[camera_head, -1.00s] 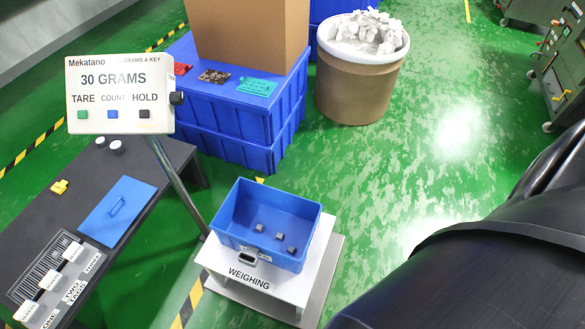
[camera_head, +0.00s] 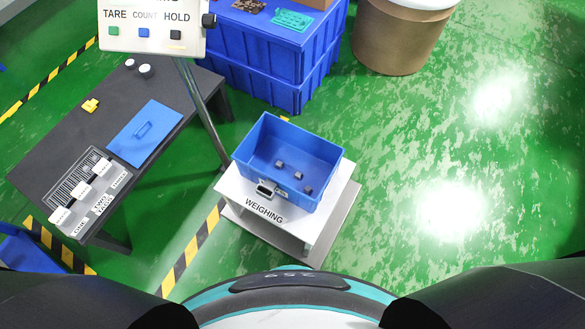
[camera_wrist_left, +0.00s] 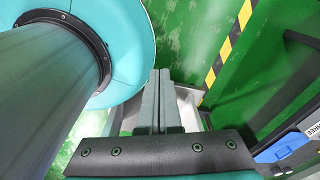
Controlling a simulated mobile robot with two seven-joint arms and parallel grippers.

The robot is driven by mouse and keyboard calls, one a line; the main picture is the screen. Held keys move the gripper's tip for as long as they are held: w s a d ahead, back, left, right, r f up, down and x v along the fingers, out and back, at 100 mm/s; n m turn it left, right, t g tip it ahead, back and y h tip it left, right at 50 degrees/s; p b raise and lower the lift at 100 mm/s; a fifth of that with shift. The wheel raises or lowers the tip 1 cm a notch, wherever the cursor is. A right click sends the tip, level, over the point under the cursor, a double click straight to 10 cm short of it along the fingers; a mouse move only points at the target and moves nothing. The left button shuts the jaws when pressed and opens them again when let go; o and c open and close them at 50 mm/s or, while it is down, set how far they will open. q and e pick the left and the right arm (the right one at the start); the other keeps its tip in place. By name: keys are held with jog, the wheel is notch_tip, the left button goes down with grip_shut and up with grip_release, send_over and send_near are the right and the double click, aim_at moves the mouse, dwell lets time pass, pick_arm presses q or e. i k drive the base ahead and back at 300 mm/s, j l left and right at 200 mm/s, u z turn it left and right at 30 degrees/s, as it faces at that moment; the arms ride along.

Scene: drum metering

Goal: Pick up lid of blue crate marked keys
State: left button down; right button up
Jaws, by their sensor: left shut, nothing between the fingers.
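A flat blue lid (camera_head: 145,132) with a raised handle lies on the dark table (camera_head: 185,95) at left in the head view. An open blue crate (camera_head: 325,175) stands on the white platform marked WEIGHING (camera_head: 235,190), with several small dark keys (camera_head: 281,163) inside. I cannot read a keys marking on either. My left gripper (camera_wrist_left: 158,75) shows only in the left wrist view, its fingers together and empty, apart from the table. A blue piece (camera_wrist_left: 282,148) shows at that view's lower right; I cannot tell which thing it is. My right gripper is out of view.
White labelled blocks (camera_head: 82,191) and a yellow piece (camera_head: 91,105) are on the table. The display post (camera_head: 203,110) rises between table and scale. Stacked blue crates (camera_head: 270,65) and a brown drum (camera_head: 395,40) stand behind. Green floor at right is clear.

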aim_at(138, 140)
jog(key=i+j+z, duration=0.2)
jog(key=j, duration=0.55)
jog(key=j+z, duration=0.2)
jog(key=j, duration=0.6)
jog(key=i+j, duration=0.2)
jog(key=i+j+z, duration=0.1)
jog(key=j, duration=0.3)
jog(key=i, duration=0.05)
